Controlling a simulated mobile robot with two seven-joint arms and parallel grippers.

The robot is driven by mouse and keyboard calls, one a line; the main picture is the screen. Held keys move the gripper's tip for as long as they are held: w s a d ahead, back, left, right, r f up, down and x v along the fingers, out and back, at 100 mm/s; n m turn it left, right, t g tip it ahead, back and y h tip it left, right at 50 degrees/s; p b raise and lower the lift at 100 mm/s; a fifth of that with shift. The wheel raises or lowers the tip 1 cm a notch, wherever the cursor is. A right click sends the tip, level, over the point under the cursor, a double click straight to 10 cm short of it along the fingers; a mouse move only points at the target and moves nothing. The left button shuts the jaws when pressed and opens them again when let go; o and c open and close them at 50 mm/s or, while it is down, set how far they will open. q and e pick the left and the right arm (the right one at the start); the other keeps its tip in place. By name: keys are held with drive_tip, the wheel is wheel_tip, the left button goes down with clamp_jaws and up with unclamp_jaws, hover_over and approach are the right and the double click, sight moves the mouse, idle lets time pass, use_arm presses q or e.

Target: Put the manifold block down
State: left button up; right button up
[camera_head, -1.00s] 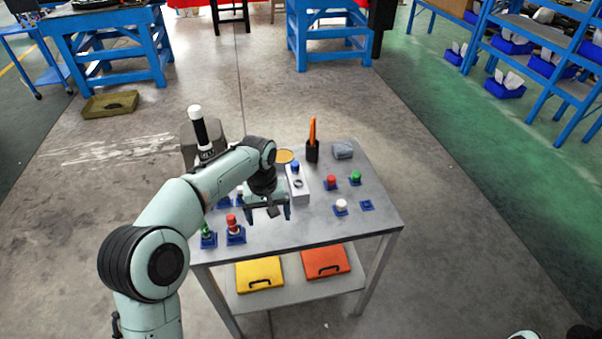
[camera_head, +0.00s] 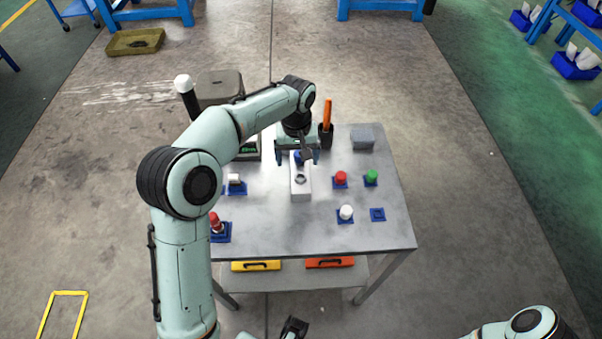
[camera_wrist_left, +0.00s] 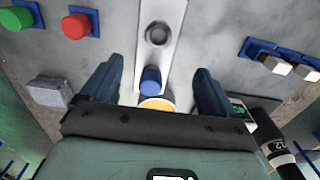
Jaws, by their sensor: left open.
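The manifold block (camera_head: 300,190), a long pale block with a round dark port on top and a blue cap (camera_wrist_left: 151,80) near its far end, lies on the grey table (camera_head: 270,225). It also shows in the left wrist view (camera_wrist_left: 165,12). My left gripper (camera_head: 298,157) is over the block's far end. In the left wrist view its two fingers (camera_wrist_left: 154,90) are apart, one each side of the blue cap, with gaps visible. A dark part at the bottom edge of the head view may be my right gripper; its jaws cannot be made out.
Red (camera_head: 341,177), green (camera_head: 371,176) and white (camera_head: 346,213) capped pieces on blue bases stand right of the block. An empty blue base (camera_head: 377,214), a grey box (camera_head: 362,137) and a black holder (camera_head: 326,136) with an orange-handled item are also there. More capped pieces stand left.

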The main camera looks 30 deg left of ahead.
sight(300, 170)
use_arm(q)
drive_tip(key=f, duration=0.8)
drive_tip(key=shift+w+d+b, duration=0.25)
drive_tip(key=shift+w+b, duration=0.05)
use_arm(e)
drive_tip(key=shift+f, duration=0.4)
use_arm(q)
drive_tip(key=shift+r, duration=0.1)
drive_tip(key=c, duration=1.5)
drive_tip(key=shift+w+r, duration=0.1)
clamp_jaws()
drive_tip(key=shift+r, duration=0.15)
wheel_tip(300, 170, up, 20)
drive_tip(key=p, duration=0.3)
drive_tip(key=shift+p, duration=0.3)
use_arm(e)
drive_tip(key=r, duration=0.2)
drive_tip(key=w+r, duration=0.1)
drive_tip(key=shift+w+r, duration=0.15)
drive_tip(key=shift+r, duration=0.2)
